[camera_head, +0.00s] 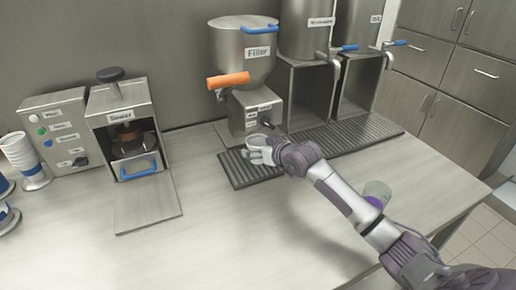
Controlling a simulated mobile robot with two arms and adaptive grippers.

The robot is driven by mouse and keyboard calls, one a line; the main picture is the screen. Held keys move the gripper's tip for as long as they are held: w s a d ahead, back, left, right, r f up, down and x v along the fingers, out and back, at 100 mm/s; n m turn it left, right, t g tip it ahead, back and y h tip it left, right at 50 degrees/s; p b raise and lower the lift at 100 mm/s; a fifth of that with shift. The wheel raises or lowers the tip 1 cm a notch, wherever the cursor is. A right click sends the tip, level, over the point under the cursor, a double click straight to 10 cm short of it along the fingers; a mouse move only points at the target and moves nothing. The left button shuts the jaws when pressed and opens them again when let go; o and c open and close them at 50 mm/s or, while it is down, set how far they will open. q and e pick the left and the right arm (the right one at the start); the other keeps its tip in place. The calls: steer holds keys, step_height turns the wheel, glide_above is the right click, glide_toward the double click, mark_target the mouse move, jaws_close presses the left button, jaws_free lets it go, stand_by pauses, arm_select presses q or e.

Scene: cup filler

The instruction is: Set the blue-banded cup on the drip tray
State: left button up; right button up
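My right gripper (259,153) is over the front left part of the dark ribbed drip tray (240,174), in front of the filler (246,50). A pale cup (257,139) shows its round rim at the fingers. The fingers and wrist cover most of its side, so I cannot see its band or whether its base touches the tray. I cannot tell whether the fingers grip it or only stand around it. Stacked white cups with blue bands (20,152) are at the far left edge. My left gripper is not in view.
A clear container with a purple band (376,194) stands beside my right forearm. A control box (60,130) and a press machine (125,125) with an open flap (147,207) stand at left. Two steel tanks are at right. The front counter is mostly clear.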

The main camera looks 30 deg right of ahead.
stand_by(0.3)
steer(key=shift+r, duration=0.25)
steer(key=v, duration=1.2)
